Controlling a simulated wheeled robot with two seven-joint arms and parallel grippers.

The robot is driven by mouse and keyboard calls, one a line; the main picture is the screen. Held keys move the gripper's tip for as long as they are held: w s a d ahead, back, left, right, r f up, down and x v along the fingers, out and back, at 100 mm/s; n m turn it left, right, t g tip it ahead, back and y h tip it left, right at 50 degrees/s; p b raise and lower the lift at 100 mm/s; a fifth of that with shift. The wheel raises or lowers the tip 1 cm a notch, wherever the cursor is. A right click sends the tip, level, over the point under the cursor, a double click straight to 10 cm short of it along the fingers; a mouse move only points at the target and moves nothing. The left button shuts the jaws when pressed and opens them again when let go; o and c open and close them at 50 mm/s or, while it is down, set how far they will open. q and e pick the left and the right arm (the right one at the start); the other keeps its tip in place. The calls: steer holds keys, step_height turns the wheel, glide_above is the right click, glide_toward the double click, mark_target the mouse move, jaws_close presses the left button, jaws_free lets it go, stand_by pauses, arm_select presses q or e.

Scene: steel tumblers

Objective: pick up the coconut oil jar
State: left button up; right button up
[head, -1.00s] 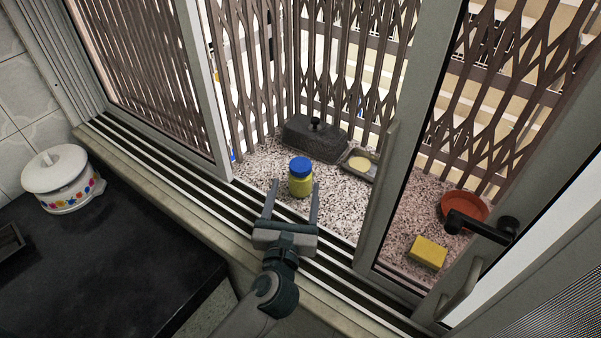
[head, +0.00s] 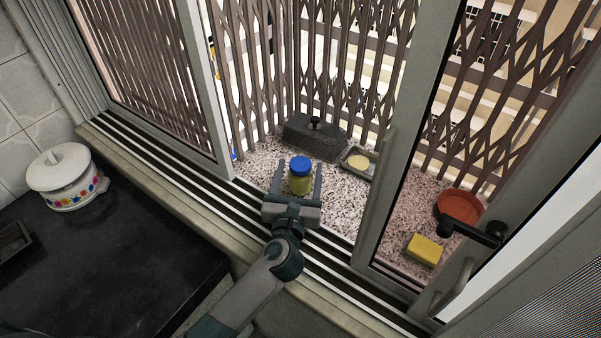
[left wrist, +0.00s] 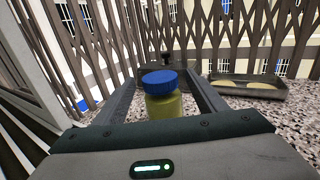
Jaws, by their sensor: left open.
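The coconut oil jar (head: 300,183) has a blue lid and a yellow-green body. It stands upright on the speckled ledge outside the open window. In the left wrist view the jar (left wrist: 164,108) is in the middle, its base hidden by my gripper's body. My left gripper (head: 298,180) is open, with one finger on each side of the jar. In the left wrist view the fingers of the left gripper (left wrist: 160,95) flank the jar, with gaps visible on both sides. My right gripper is not in view.
Window frames rise on both sides. A yellow sponge (head: 424,250) and an orange dish (head: 460,206) are at right. A white pot (head: 68,180) stands on the dark counter.

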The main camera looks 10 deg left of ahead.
arm_select(q)
steer(key=shift+w+a, duration=0.1)
steer(key=shift+w, duration=1.1)
steer(key=c, duration=1.6)
steer(key=shift+o, duration=0.2)
steer(key=shift+r, duration=0.15)
step_height(320, 180, up, 10)
steer(key=shift+f, duration=0.1)
